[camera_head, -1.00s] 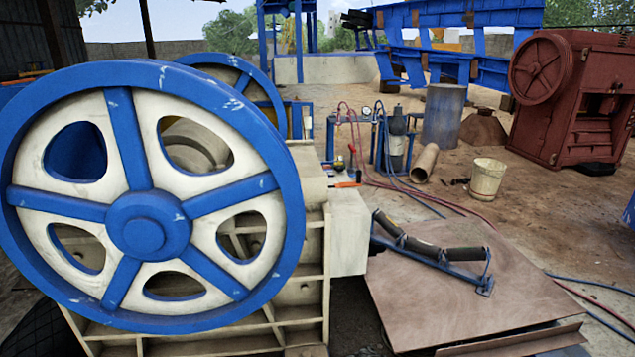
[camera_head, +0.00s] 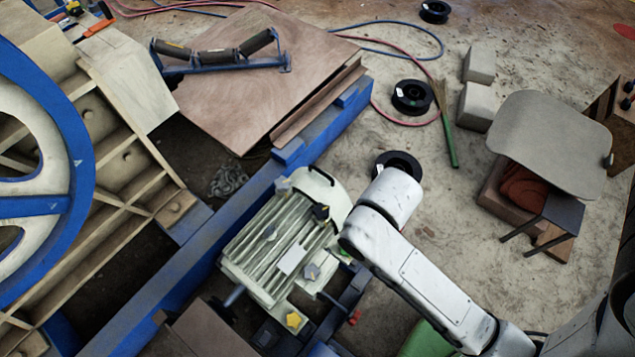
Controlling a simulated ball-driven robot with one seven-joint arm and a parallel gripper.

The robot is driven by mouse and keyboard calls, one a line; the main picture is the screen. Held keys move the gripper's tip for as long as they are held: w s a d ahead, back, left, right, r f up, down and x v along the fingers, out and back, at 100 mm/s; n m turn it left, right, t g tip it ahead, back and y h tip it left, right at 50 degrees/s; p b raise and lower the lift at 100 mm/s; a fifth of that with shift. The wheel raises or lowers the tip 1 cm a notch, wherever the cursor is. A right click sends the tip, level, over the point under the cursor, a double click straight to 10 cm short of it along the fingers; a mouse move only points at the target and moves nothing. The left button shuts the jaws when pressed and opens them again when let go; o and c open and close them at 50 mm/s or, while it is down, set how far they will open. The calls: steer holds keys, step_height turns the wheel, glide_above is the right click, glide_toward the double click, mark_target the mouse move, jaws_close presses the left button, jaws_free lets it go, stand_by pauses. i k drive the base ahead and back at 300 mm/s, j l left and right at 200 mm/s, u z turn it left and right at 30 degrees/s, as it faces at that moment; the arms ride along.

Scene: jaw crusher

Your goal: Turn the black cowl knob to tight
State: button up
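A pale ribbed motor (camera_head: 262,262) lies by the blue frame in the lower middle. A black knob (camera_head: 320,212) sits at its upper right, near the rounded pale cowl end (camera_head: 322,188). Which way the black knob is turned is too small to tell. My white arm reaches from the lower right to just right of the motor. My gripper does not show; the arm's end is hidden or out of frame.
A blue beam (camera_head: 240,190) runs diagonally beside the motor. The blue-rimmed flywheel (camera_head: 75,170) stands at left. A brown sheet (camera_head: 235,95) bears a roller frame (camera_head: 220,62). Black spools (camera_head: 412,97), grey blocks (camera_head: 478,105) and a chair (camera_head: 548,140) stand on the ground at right.

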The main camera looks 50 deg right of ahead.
mark_target(321, 212)
steer(key=k+l, duration=0.25)
steer(key=k, duration=0.15)
steer(key=k+l, duration=0.25)
steer(key=k, duration=0.15)
